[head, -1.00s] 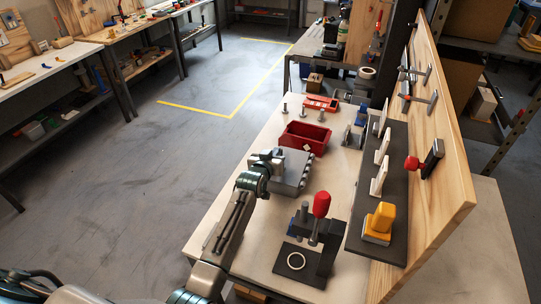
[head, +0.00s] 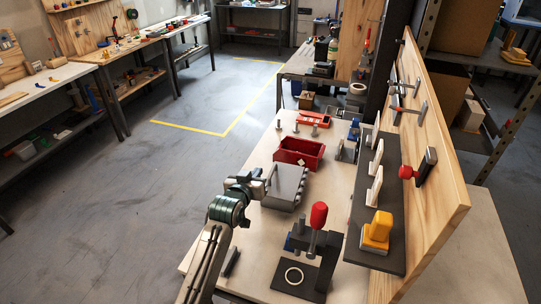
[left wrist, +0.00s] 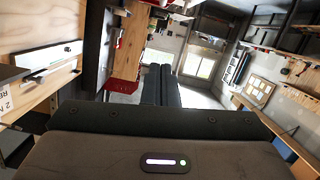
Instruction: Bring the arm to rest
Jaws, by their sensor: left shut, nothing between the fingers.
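My left arm comes up from the bottom of the head view. My right gripper is not in view.
A press with a red-knobbed lever (head: 319,215) stands near the bench front. A red bin (head: 299,151) is behind the grey block. Open floor (head: 130,190) lies left.

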